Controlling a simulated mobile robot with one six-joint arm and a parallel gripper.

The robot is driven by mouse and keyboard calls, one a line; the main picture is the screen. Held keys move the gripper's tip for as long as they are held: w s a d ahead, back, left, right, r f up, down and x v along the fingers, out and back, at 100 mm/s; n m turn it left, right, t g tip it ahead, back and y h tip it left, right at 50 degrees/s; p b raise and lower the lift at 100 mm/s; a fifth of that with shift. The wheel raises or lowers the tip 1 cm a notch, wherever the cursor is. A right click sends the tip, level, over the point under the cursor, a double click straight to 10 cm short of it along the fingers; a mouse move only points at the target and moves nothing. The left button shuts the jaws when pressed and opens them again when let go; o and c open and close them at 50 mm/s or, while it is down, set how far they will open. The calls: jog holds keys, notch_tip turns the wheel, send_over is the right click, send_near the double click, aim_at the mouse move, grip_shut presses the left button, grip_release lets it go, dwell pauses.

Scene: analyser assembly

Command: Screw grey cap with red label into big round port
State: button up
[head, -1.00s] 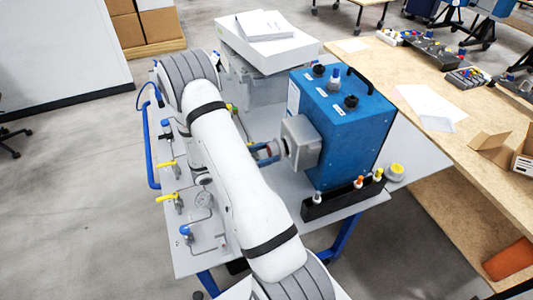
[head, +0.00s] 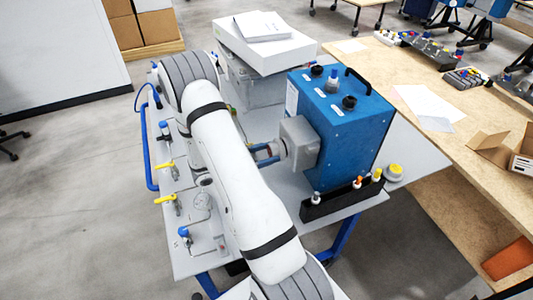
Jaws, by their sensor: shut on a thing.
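The blue analyser (head: 350,135) stands on the grey table, with a grey box-shaped housing (head: 303,145) on its left face. My gripper (head: 270,153) is at the left side of this housing, its blue fingers partly hidden by my white arm. It is shut on a small grey part, the grey cap (head: 279,149), at or very close to the housing. The red label cannot be made out. The big round port is hidden from this side, so I cannot tell how far the cap is seated.
A black rack (head: 335,204) with small coloured-top caps stands in front of the analyser. A yellow-topped grey cap (head: 394,172) lies to its right. Yellow-handled valves (head: 165,200) and a blue rail (head: 150,150) line the table's left. A white box (head: 265,48) stands behind.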

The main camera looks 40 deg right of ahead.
jog(key=shift+s+d, duration=0.1)
jog(key=shift+d, duration=0.25)
jog(key=o, duration=0.5)
jog(key=c, duration=0.5)
jog(key=shift+f+m+b, duration=0.2)
jog(key=shift+m+b, duration=0.2)
jog(key=shift+b, duration=0.5)
jog(key=m+b, duration=0.5)
jog(key=b, duration=0.1)
jog(key=shift+m+b, duration=0.3)
jog(key=shift+b, duration=0.1)
jog(key=m+b, duration=0.5)
jog(key=b, duration=0.3)
jog(key=shift+m, duration=0.3)
jog(key=m+b, duration=0.6)
jog(key=b, duration=0.5)
jog(key=shift+d+r, duration=0.1)
jog(key=m+b, duration=0.5)
jog(key=b, duration=0.4)
jog(key=shift+r+m+b, duration=0.2)
jog(key=shift+m+b, duration=0.3)
jog(key=shift+b, duration=0.25)
